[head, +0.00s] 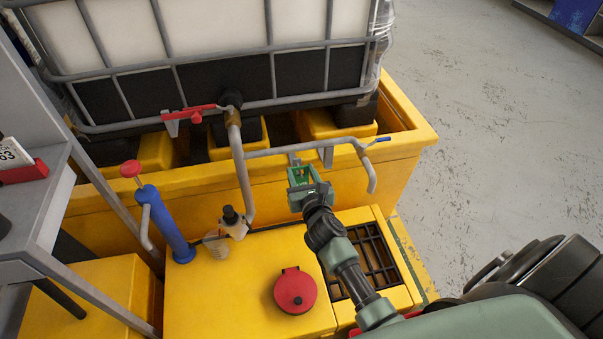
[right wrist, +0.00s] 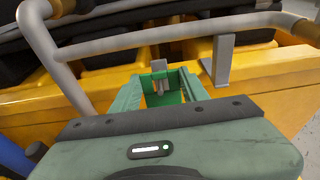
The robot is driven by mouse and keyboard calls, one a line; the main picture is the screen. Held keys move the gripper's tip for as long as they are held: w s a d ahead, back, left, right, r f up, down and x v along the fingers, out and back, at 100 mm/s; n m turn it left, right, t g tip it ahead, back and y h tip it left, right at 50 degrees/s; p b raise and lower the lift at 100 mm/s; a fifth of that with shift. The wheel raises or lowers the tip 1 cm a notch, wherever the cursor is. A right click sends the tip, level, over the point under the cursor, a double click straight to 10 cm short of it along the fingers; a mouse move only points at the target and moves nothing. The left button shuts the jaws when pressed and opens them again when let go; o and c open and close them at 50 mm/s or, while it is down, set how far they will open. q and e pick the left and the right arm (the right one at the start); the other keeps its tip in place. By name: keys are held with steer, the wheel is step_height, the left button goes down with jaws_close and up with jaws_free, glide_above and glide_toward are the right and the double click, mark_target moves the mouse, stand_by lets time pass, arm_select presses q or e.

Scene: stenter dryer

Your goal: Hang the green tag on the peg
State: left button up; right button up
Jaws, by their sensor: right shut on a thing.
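My right gripper (head: 301,180) is at the front wall of the yellow bund, just below the grey horizontal pipe. Its green fingers are shut on a green piece, seemingly the green tag (right wrist: 167,99), in the right wrist view. The tag is hard to separate from the fingers in the head view. A small grey upright part (head: 293,159) stands just beyond the fingertips; it also shows in the right wrist view (right wrist: 159,66). It may be the peg or its mount. Whether the tag touches it I cannot tell. My left gripper is not in view.
A grey pipe (head: 300,149) with a blue-handled end crosses above the gripper. A caged white tank (head: 220,30) stands behind. A red-handled valve (head: 195,110), blue cylinder (head: 166,225) and red cap (head: 295,290) are to the left and front. Floor at right is clear.

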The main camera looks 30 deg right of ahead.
steer(key=o, duration=1.4)
steer(key=shift+s, duration=0.15)
steer(key=v, duration=0.7)
steer(key=shift+s, duration=0.25)
steer(key=shift+a+r, duration=0.1)
steer(key=shift+a, duration=0.05)
